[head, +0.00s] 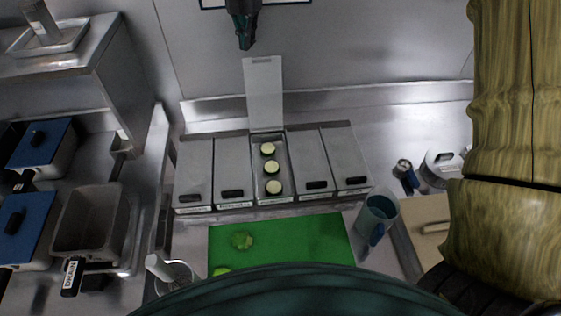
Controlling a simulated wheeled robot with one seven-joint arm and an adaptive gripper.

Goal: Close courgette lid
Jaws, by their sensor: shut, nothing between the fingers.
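The courgette container (281,187) is the middle one in a row of steel containers at the back of the counter. Its pale lid (264,92) stands open, raised upright at the back edge. Several courgette slices (274,187) lie inside it. My gripper (246,44) is at the top of the head view, shut and empty. It appears just above the lid's upper end and slightly left of it in the picture; a gap shows between them.
Closed lidded containers (233,165) flank the open one. A green cutting board (295,238) lies in front with a green piece (242,241). A blue-grey jug (377,215) stands right. Pans with blue lids (42,143) are at left.

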